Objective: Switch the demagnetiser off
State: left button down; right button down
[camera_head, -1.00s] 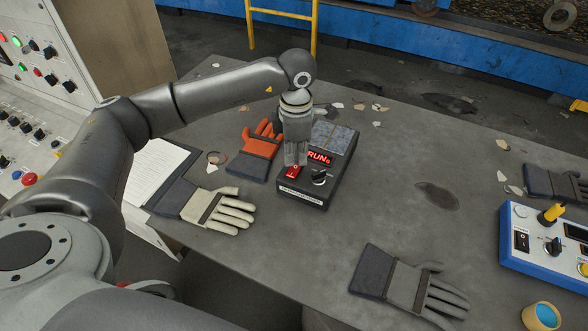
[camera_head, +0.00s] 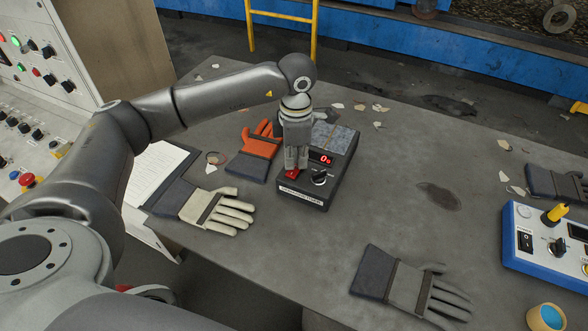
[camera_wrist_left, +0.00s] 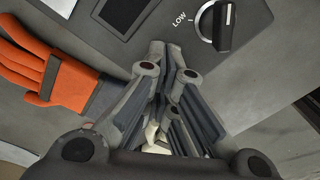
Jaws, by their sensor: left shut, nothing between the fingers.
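The demagnetiser (camera_head: 316,193) is a dark box on the grey table, with a label on its front edge. Its display (camera_head: 322,159) shows a red "0" reading. A black knob (camera_head: 319,177) sits below the display, and it also shows in the left wrist view (camera_wrist_left: 222,25) beside the word "LOW". The red switch (camera_head: 292,174) is at the box's front left, partly hidden under my left gripper (camera_head: 295,167). That gripper is shut and empty, pointing down with its tips at the switch; I cannot tell whether they touch it. My right gripper is not in view.
An orange glove (camera_head: 257,150) and a pale glove (camera_head: 218,210) lie left of the box. A grey glove (camera_head: 415,287) lies in front. A blue control box (camera_head: 535,232) stands at the right. The table's middle right is mostly clear.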

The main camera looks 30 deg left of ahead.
aim_at(296, 166)
pick_arm(q)
jog(key=shift+s, duration=0.1)
jog(key=shift+r+p, duration=0.55)
jog(key=shift+r, duration=0.25)
jog(key=shift+r+p, duration=1.3)
jog(key=shift+r, duration=1.3)
jog(key=shift+f, duration=0.1)
